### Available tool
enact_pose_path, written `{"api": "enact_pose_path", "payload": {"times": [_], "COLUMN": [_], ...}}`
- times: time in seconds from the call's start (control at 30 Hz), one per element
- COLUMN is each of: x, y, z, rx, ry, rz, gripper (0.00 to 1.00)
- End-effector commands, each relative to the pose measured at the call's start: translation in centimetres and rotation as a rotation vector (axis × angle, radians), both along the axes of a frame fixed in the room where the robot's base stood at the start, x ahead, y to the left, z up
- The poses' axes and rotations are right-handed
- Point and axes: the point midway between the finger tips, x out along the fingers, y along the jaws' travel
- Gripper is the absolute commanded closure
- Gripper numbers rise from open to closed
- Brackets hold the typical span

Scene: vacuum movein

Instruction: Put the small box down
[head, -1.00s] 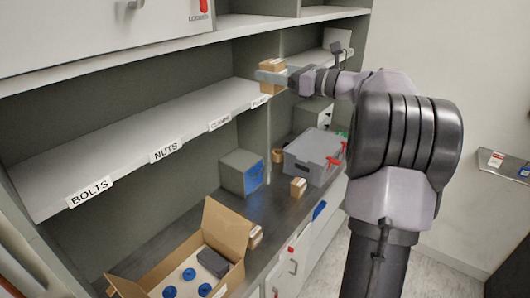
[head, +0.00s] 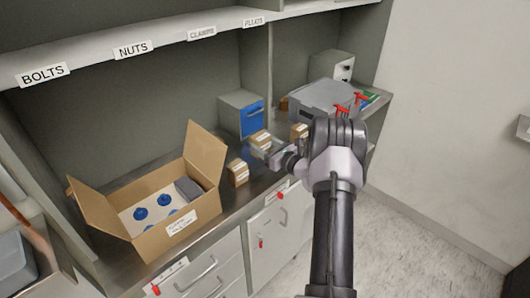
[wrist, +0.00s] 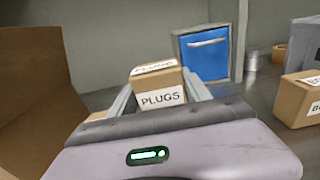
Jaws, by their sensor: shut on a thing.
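My gripper (head: 262,152) is shut on a small brown cardboard box (head: 260,139). In the wrist view the box (wrist: 158,87) sits upright between the two fingers, with white labels reading PLUGS on its front and top. It is low over the dark counter (wrist: 235,98), in front of the blue-fronted drawer unit (head: 241,116). I cannot tell whether its underside touches the counter. The fingertips are partly hidden behind the box.
A large open carton (head: 190,215) with blue round items stands to the left. One small box (head: 238,173) is beside it; another small box (head: 299,131) is to the right, near a grey case (head: 330,97). The labelled shelf (head: 165,40) runs above.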

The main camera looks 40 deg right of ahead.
Motion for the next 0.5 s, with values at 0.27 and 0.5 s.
{"api": "enact_pose_path", "payload": {"times": [0.27,0.5], "x": [0.0,0.0], "y": [0.0,0.0], "z": [-6.2,-6.1], "rx": [0.002,0.001], "ry": [0.000,-0.001], "rz": [0.000,0.001], "gripper": [0.95,0.95]}}
